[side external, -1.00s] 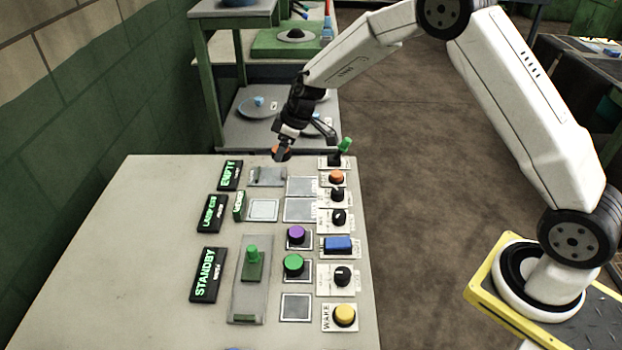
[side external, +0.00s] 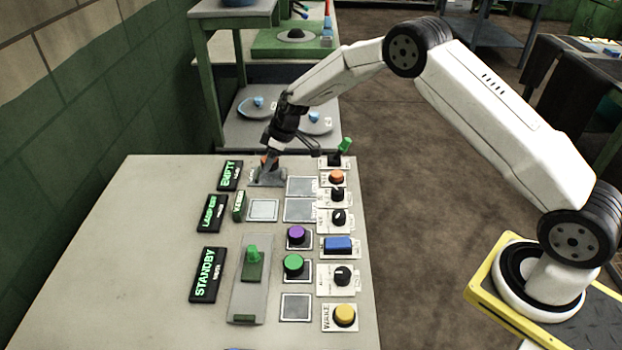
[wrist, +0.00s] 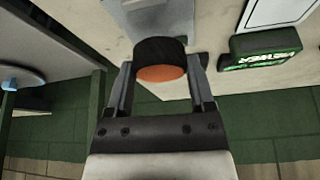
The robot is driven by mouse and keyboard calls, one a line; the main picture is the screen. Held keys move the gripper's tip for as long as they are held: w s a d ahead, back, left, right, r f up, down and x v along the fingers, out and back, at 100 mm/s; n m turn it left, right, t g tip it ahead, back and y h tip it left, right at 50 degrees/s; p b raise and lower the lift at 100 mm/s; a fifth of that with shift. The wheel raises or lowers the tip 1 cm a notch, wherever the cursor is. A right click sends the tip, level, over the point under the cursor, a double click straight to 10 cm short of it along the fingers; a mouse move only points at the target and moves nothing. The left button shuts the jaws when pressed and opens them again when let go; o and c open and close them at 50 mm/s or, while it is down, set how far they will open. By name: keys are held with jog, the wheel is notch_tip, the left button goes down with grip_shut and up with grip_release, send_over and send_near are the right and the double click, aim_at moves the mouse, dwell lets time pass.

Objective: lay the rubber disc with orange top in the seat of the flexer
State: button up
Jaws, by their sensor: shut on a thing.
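The rubber disc with orange top (wrist: 160,62) is black with an orange face and is held between the two fingers of my gripper (wrist: 162,75). In the side view my gripper (side external: 268,165) is low over the far end of the grey table, and only a sliver of orange shows there. A grey metal fixture (side external: 262,181), which looks like the flexer, lies beside the EMPTY display, right under the gripper. Its grey plate (wrist: 142,14) shows just past the disc in the wrist view. The gripper hides its seat; I cannot tell whether the disc touches it.
A purple-topped disc (side external: 296,234) and a green-topped disc (side external: 293,264) stand on square pads. Knobs and buttons line the right edge, with a green-tipped lever (side external: 344,146) near the gripper. The table's left side is clear.

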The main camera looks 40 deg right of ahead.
jog(key=shift+w+f, duration=0.15)
jog(key=shift+f, duration=1.5)
jog(key=shift+f, duration=0.15)
jog(key=o, duration=1.2)
jog(key=shift+v, duration=6.15)
